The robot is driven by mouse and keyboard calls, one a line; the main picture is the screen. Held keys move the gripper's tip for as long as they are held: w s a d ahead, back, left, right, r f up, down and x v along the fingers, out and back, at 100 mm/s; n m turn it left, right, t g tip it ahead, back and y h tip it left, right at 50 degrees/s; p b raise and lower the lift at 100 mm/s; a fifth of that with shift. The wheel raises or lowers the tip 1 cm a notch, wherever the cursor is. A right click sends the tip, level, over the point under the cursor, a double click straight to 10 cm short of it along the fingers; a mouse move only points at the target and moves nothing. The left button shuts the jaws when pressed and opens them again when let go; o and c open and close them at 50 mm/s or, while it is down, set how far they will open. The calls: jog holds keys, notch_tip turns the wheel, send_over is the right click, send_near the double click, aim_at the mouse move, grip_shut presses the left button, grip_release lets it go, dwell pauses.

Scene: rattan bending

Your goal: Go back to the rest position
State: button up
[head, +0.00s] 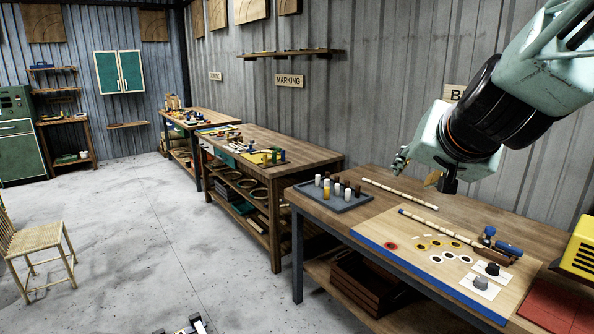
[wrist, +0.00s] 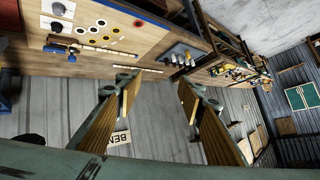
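My gripper (head: 418,170) is raised above the back of the nearest workbench (head: 465,213), in front of the corrugated wall. In the wrist view my gripper (wrist: 157,82) has its two wood-faced fingers spread wide apart, with nothing between them. In the head view part of the gripper is hidden by my wrist. A striped rattan pole (head: 400,194) lies on the bench below the gripper. A second rattan pole (head: 420,216) lies nearer, on a light board with a blue edge (head: 385,235). Both are apart from the gripper.
A grey tray (head: 345,206) with small bottles stands at the bench's left end. Blue-handled tools (head: 508,249) and white cards (head: 480,284) lie on the right. A yellow machine (head: 580,250) stands at the right edge. More workbenches (head: 290,153) line the wall.

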jog(key=s+a+f+n+g+y, duration=0.15)
jog(key=s+a, duration=0.25)
jog(key=s, duration=0.5)
jog(key=s+a+f+n+g+y, duration=0.15)
jog(key=s+a, duration=0.25)
jog(key=s, duration=0.5)
jog(key=s+d+f+n+g+h, duration=0.1)
jog(key=s+f+g, duration=0.1)
jog(key=s, duration=0.8)
jog(key=s+d+f+n+g, duration=0.1)
jog(key=s+f+g, duration=0.1)
jog(key=s, duration=0.8)
jog(key=shift+s+f+n+h, duration=0.2)
jog(key=shift+f+n+h, duration=0.1)
jog(key=shift+f+h, duration=0.1)
jog(key=shift+w+a, duration=0.6)
jog(key=shift+a, duration=0.05)
jog(key=shift+s, duration=0.1)
